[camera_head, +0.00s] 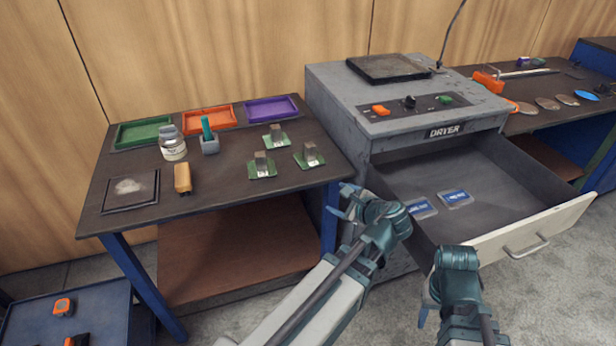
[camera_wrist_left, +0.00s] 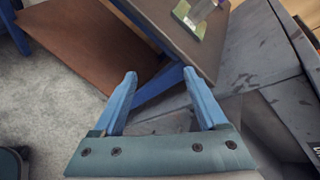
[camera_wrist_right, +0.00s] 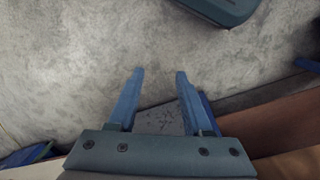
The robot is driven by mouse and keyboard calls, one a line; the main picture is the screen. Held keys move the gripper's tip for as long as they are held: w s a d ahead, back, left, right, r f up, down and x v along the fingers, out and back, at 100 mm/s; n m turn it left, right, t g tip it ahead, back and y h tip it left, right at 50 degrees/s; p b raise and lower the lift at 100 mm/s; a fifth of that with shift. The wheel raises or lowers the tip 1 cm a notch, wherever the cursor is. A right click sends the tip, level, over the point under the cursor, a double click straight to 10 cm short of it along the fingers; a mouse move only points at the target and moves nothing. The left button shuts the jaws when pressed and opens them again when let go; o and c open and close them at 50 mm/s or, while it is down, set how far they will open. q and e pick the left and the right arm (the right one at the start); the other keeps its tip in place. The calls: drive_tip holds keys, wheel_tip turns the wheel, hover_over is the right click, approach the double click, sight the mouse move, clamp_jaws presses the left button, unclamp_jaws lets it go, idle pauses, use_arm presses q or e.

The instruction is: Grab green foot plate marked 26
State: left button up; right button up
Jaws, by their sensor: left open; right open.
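Three green foot plates, each with an upright grey metal block, stand on the dark table: one at the back (camera_head: 276,140), one at the front left (camera_head: 262,171), and one at the right (camera_head: 309,160). Their markings are too small to read, so I cannot tell which is 26. My left gripper (camera_head: 345,202) is open and empty, just off the table's front right corner. The left wrist view shows one green plate (camera_wrist_left: 187,19) at the top, beyond the fingers (camera_wrist_left: 162,80). My right gripper (camera_head: 428,302) is open and empty in front of the drawer; its wrist view shows floor between the fingers (camera_wrist_right: 160,78).
Green (camera_head: 143,133), orange (camera_head: 209,120) and purple (camera_head: 271,109) trays line the table's back.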

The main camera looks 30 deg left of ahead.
sight(312, 151)
use_arm(q)
drive_tip(key=w+a+r+m+t+y+b, duration=0.1)
drive_tip(key=w+a+m, duration=0.2)
drive_tip(key=w+a+r+m+t+y+b, duration=0.1)
drive_tip(key=w+a+m+b, duration=0.1)
drive_tip(key=w+a+m, duration=0.1)
drive_tip(key=w+a+r+m+t+y+b, duration=0.1)
drive_tip(key=w+a+m+t+y+b, duration=0.1)
drive_tip(key=a, duration=0.3)
drive_tip(key=shift+w+a+r+m, duration=0.1)
drive_tip(key=shift+w+a+m, duration=0.15)
drive_tip(key=shift+w+m, duration=0.45)
drive_tip(key=shift+a, duration=0.3)
use_arm(e)
wheel_tip(312, 151, down, 7)
use_arm(q)
drive_tip(key=shift+w, duration=0.1)
use_arm(e)
drive_tip(key=shift+f, duration=0.1)
use_arm(q)
drive_tip(key=x, duration=0.5)
drive_tip(key=shift+a, duration=0.1)
use_arm(e)
drive_tip(key=shift+f, duration=0.1)
use_arm(q)
drive_tip(key=shift+c, duration=0.3)
clamp_jaws()
